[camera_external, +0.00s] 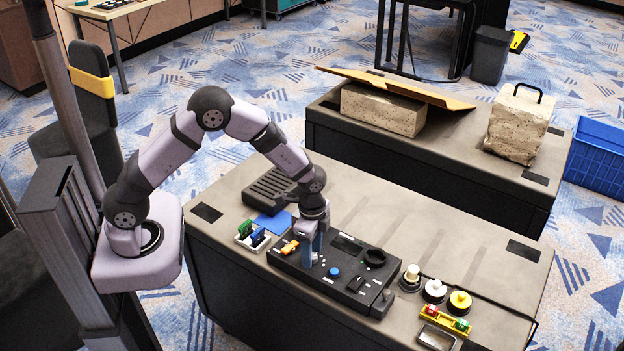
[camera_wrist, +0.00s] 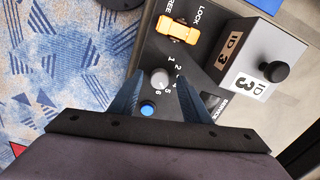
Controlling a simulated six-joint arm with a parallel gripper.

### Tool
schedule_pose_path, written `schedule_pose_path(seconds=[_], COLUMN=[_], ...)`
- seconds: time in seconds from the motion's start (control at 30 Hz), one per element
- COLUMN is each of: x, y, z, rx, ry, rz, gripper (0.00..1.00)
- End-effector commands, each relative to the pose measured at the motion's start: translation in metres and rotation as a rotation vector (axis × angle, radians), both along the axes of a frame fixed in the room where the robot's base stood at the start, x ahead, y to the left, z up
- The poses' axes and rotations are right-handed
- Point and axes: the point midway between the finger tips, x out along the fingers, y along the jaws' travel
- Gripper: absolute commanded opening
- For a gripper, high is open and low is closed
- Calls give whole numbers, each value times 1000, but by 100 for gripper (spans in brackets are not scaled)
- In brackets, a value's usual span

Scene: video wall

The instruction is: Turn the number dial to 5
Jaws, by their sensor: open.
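The number dial (camera_wrist: 158,78) is a round grey knob on a dark panel in the wrist view, with white numbers curving along its right side from 1 down to 6. Its pointer mark is too small to read. My gripper (camera_wrist: 160,74) is open, with one dark blue finger on each side of the dial in this view. I cannot tell whether the fingers touch it or are above it. In the external view my gripper (camera_external: 313,262) points down over the left part of the dark control panel (camera_external: 350,262), and the dial is not clearly visible there.
A blue knob (camera_wrist: 147,109) sits close to the dial. An orange handle (camera_wrist: 177,28) by FREE and LOCK labels is beyond it. A raised box marked ID 3 (camera_wrist: 246,62) stands at the right. Round knobs (camera_external: 434,290) stand right of the panel.

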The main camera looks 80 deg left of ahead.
Motion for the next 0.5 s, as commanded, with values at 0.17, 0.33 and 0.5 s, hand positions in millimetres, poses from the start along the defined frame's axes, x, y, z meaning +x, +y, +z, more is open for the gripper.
schedule_pose_path(seconds=[0.17,0.33,0.5], x=[1,1,1], y=[0,0,0], z=[8,29,53], rx=[1,0,0], ry=[-3,-5,-5], rz=[0,0,0], gripper=[43,43,43])
